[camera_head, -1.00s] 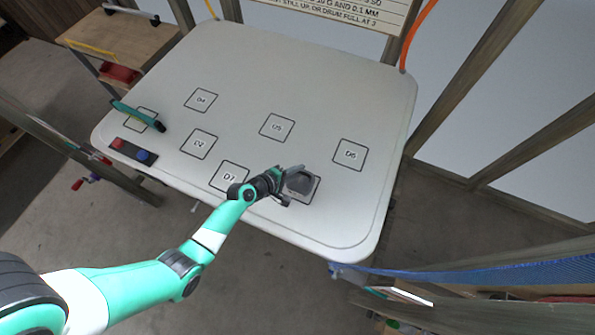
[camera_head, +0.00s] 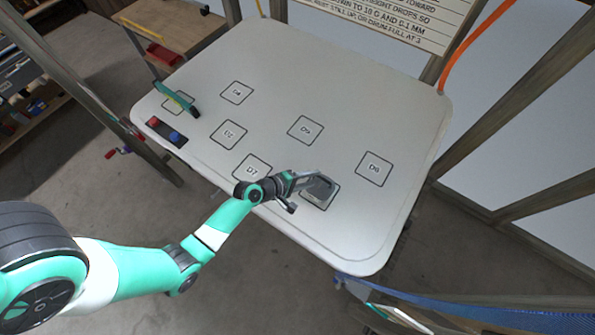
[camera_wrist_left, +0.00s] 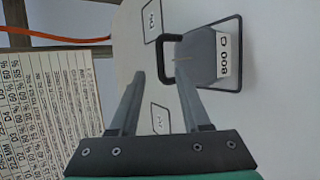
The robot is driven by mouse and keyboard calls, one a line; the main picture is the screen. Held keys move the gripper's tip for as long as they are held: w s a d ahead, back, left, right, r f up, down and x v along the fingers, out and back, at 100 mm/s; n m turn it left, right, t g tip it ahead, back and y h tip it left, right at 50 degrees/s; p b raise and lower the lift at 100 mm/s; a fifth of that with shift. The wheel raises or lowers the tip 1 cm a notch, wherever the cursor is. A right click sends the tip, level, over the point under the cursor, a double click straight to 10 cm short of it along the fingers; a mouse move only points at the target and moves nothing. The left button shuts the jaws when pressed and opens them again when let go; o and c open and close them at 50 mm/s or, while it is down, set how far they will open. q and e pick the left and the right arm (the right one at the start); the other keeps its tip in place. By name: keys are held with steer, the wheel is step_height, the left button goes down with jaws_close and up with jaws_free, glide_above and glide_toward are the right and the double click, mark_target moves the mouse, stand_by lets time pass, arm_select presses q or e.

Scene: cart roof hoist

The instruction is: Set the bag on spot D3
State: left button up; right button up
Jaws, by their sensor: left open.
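The bag (camera_head: 318,187) is a small grey item on a black-outlined square near the front edge of the white board (camera_head: 385,215). In the left wrist view the bag (camera_wrist_left: 203,52) shows an "800 G" label and a black handle loop, and lies within its square outline. The label of that square is hidden, so I cannot read whether it is D3. My left gripper (camera_head: 303,188) is open beside the bag. In the left wrist view its fingers (camera_wrist_left: 160,78) point toward the handle side, with one fingertip close to the handle; contact is unclear. My right gripper is not in view.
Other marked squares, such as D5 (camera_head: 306,130), D6 (camera_head: 374,169) and D2 (camera_head: 228,134), are empty. A green tool (camera_head: 180,102) and a dark block with red and blue buttons (camera_head: 166,132) sit at the board's left. Wooden posts stand to the right.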

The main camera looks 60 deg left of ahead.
arm_select(q)
steer(key=v, duration=0.7)
steer(key=shift+s+r+p, duration=0.2)
steer(key=shift+s+p, duration=0.1)
steer(key=shift+w+r, duration=0.1)
steer(key=w+d+r+m+t, duration=0.1)
steer(key=w+r+m+t, duration=0.2)
steer(key=w+r+m, duration=0.85)
steer(key=w+d+r+m+t, duration=0.15)
steer(key=w+r+t, duration=0.25)
steer(key=r, duration=1.7)
steer(key=s+d+r+m+t, duration=0.2)
steer(key=s+d+r+t, duration=0.1)
steer(key=r, duration=0.8)
steer(key=s+d+r+m+t+h, duration=0.1)
steer(key=s+d+r+m+t, duration=0.2)
steer(key=r, duration=0.9)
steer(key=s+d+r+m+t, duration=0.2)
steer(key=s+d+r+m, duration=0.1)
steer(key=r, duration=0.8)
steer(key=s+d, duration=0.1)
steer(key=s, duration=0.1)
steer(key=shift+s+r+t+h, duration=0.2)
steer(key=shift+s+t+h, duration=0.1)
steer(key=shift+s+t, duration=0.1)
